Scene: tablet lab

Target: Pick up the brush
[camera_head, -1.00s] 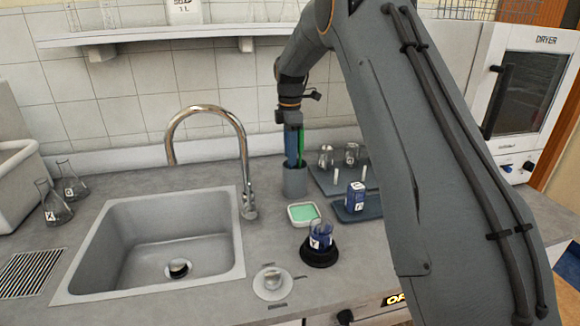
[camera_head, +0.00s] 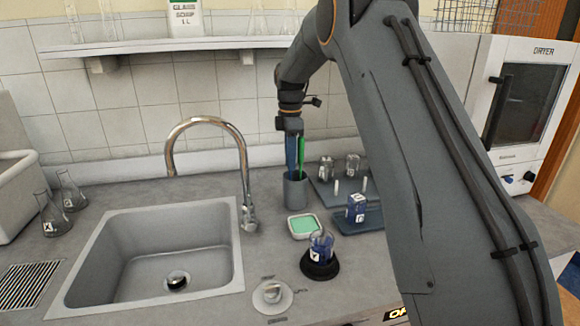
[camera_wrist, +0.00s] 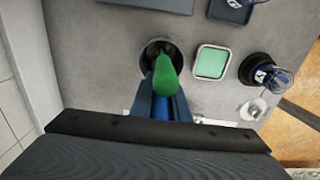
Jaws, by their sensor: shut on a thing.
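The green brush (camera_wrist: 166,75) shows between my gripper's fingers in the wrist view, above the dark opening of a grey cup. The brush's lower end is hidden in or behind the cup.
A green sponge dish (camera_head: 305,226) and a blue beaker on a black base (camera_head: 321,255) stand in front of the cup. Dark trays (camera_head: 362,217) with glassware lie to its right. The sink (camera_head: 160,255) and faucet (camera_head: 205,125) are at left. A shelf (camera_head: 180,40) hangs above.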

